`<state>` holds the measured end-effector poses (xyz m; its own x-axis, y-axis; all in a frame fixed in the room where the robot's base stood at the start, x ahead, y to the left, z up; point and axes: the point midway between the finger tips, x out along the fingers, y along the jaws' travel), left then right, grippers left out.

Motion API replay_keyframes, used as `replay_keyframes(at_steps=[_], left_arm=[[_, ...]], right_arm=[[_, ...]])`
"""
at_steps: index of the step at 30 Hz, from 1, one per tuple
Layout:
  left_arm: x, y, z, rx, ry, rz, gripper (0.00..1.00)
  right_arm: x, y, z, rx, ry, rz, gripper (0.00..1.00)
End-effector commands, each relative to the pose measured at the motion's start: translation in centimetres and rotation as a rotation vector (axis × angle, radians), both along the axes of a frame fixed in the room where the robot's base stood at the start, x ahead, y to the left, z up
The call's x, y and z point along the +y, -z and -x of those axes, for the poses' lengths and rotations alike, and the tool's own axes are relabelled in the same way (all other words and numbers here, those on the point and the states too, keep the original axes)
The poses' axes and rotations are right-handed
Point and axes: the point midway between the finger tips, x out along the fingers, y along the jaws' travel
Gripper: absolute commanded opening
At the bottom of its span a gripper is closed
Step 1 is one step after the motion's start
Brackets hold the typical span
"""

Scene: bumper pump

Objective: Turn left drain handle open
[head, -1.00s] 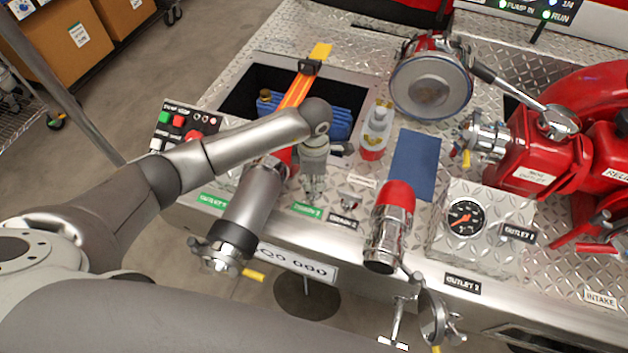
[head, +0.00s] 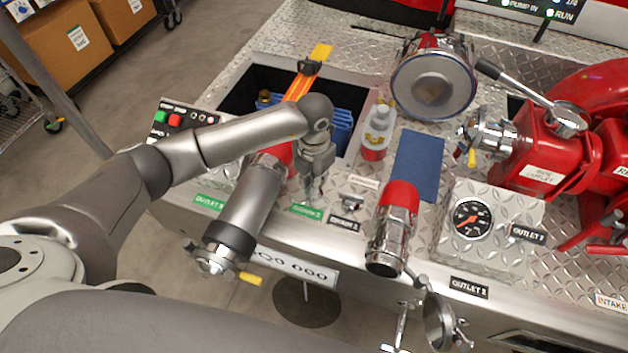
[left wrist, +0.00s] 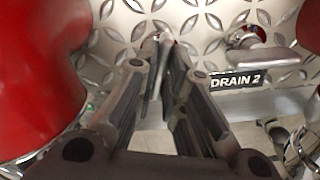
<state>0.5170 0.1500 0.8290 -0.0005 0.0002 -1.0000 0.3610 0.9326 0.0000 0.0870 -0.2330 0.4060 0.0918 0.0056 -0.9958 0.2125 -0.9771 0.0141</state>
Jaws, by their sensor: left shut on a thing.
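My left gripper (head: 313,190) reaches down to the front edge of the diamond-plate deck, between the left outlet pipe (head: 250,200) and the middle red-and-chrome outlet (head: 393,225). In the left wrist view, its two fingers (left wrist: 162,48) converge and are shut on the small silver left drain handle (left wrist: 166,50). The fingers hide most of that handle, so its angle is hard to tell. The other drain's handle (left wrist: 262,55) sits to the right, above the DRAIN 2 label (left wrist: 238,80), apart from the fingers. My right gripper is not in view.
The left outlet's red body (left wrist: 40,70) stands close on the left of the fingers. A pressure gauge (head: 470,217) and a blue pad (head: 418,165) lie to the right. Behind is an open bin (head: 240,100) with orange and blue items. A button panel (head: 178,122) is at left.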

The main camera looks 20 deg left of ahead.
Motion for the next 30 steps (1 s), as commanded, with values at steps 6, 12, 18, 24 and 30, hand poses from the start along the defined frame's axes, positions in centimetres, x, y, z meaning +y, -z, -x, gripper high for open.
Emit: replay_keyframes(at_steps=[6,12,18,24,30], left_arm=[[0.06,-0.04,-0.07,-0.001,-0.166,-0.001,0.00],[0.06,-0.07,-0.08,-0.001,-0.273,-0.001,0.00],[0.04,-0.10,-0.08,-0.001,-0.331,0.000,0.00],[0.04,-0.12,-0.09,-0.001,-0.353,0.000,0.00],[0.05,-0.13,-0.10,-0.002,-0.355,0.001,0.00]], right_arm=[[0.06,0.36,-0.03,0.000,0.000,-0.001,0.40],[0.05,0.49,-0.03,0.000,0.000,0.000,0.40],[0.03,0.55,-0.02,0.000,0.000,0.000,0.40],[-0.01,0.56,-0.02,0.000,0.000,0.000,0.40],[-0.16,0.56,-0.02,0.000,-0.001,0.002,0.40]])
